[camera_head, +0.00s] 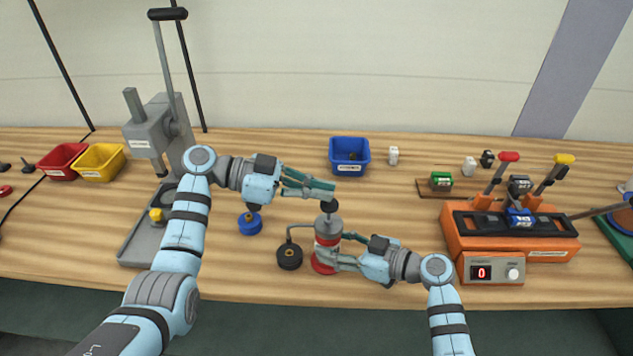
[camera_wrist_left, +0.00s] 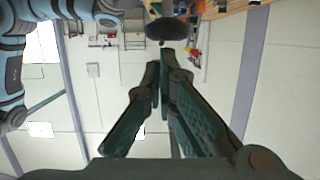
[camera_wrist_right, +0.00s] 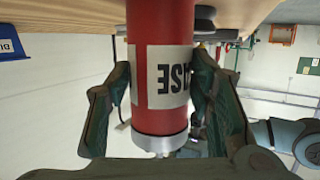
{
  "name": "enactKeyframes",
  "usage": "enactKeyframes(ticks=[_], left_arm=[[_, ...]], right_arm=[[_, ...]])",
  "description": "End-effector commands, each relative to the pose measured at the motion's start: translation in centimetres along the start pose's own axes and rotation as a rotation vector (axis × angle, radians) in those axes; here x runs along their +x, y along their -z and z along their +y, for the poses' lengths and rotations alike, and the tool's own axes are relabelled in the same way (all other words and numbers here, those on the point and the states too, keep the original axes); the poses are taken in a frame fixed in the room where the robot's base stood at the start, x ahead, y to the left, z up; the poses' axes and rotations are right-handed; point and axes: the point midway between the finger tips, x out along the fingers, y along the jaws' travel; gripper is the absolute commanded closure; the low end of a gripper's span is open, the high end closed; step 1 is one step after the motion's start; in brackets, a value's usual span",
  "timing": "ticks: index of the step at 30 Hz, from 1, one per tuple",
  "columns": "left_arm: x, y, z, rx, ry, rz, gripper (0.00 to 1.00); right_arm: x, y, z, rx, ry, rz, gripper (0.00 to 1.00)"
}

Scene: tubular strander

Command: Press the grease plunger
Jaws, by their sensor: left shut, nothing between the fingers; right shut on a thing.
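The grease dispenser (camera_head: 328,241) is a red upright cylinder with a grey top, standing on the bench. Its dark plunger knob (camera_head: 329,206) sits on top, and a thin spout reaches left from it. My right gripper (camera_head: 338,259) is shut around the dispenser's body; in the right wrist view the red body (camera_wrist_right: 160,110) with a white label sits between the fingers. My left gripper (camera_head: 325,190) is shut and empty, just above the plunger knob. In the left wrist view the dark knob (camera_wrist_left: 166,29) lies just beyond the closed fingertips (camera_wrist_left: 162,62); whether they touch is unclear.
A black round part (camera_head: 289,257) sits under the spout. A blue round part (camera_head: 250,223) lies to its left. A blue bin (camera_head: 349,155) stands behind. A grey lever press (camera_head: 160,135) is at left, an orange machine (camera_head: 510,240) at right. Bench between is mostly free.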

Motion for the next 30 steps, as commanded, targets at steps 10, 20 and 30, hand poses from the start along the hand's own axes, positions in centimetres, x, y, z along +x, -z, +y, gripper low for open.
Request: enactKeyframes(ticks=[10,20,30], left_arm=[[0.2,-0.8,0.0,-0.004,-0.001,0.0,1.0],[0.8,-3.0,0.0,-0.001,-0.002,0.0,1.0],[0.4,-1.5,0.0,0.002,-0.002,-0.001,1.0]], right_arm=[[0.0,-0.1,0.0,0.0,0.0,-0.002,0.83],[0.0,-0.1,0.0,0.0,0.001,-0.002,0.83],[0.0,-0.1,0.0,0.001,0.001,-0.001,0.83]])
